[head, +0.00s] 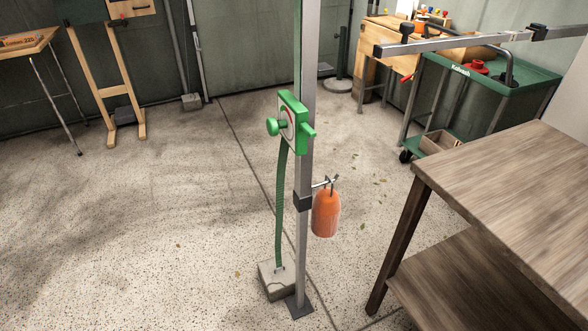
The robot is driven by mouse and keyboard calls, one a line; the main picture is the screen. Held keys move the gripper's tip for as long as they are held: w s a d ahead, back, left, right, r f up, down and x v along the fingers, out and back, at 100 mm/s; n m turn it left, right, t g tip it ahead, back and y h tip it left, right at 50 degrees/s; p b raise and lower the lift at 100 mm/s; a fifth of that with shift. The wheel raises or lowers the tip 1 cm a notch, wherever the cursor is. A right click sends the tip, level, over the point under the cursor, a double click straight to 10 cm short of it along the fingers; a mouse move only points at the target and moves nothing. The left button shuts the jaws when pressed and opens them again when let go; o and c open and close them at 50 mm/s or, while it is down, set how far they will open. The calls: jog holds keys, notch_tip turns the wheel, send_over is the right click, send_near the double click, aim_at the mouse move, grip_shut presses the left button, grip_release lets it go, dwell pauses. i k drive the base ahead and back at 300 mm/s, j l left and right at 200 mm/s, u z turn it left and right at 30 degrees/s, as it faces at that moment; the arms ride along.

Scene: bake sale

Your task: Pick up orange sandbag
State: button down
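The orange sandbag (326,214) is in the middle of the head view. It is a rounded, upright bag hanging clear of the floor, with a dark loop at its top on a short metal hook (324,183). The hook sticks out to the right from a dark collar (303,201) on an upright grey metal pole (306,160). Nothing covers the front of the bag. My gripper is not in view.
A green dial device (291,122) sits on the pole, with a green strap (281,205) down to a concrete block (277,282). A wooden table (510,185) stands at right. A metal bar (450,41) crosses the upper right. Floor at left is open.

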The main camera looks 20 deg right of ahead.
aim_at(326, 209)
jog(key=i+j+u, duration=0.25)
jog(key=i+j, duration=0.2)
jog(key=i+j+u, duration=0.25)
jog(key=i+j, duration=0.15)
jog(key=i+j+u, duration=0.2)
jog(key=i, duration=0.45)
jog(key=i+z, duration=0.3)
jog(key=i, duration=0.4)
jog(key=i+j+z, duration=0.15)
jog(key=i+z, duration=0.15)
jog(key=i, duration=0.35)
jog(key=i+z, duration=0.45)
jog(key=i, duration=0.2)
jog(key=i+j+z, duration=0.15)
jog(key=i+z, duration=0.3)
jog(key=i, duration=0.15)
jog(key=i+l+z, duration=0.25)
jog(key=i+z, duration=0.7)
jog(key=i, duration=0.2)
jog(key=i+l, duration=0.45)
jog(key=i+l+u, duration=0.15)
jog(key=i+l, duration=0.25)
jog(key=l+z, duration=0.1)
jog(key=l, duration=0.35)
jog(key=i+l+z, duration=0.1)
jog(key=l, duration=0.3)
jog(key=i+l+z, duration=0.1)
jog(key=l, duration=0.35)
jog(key=i, duration=0.05)
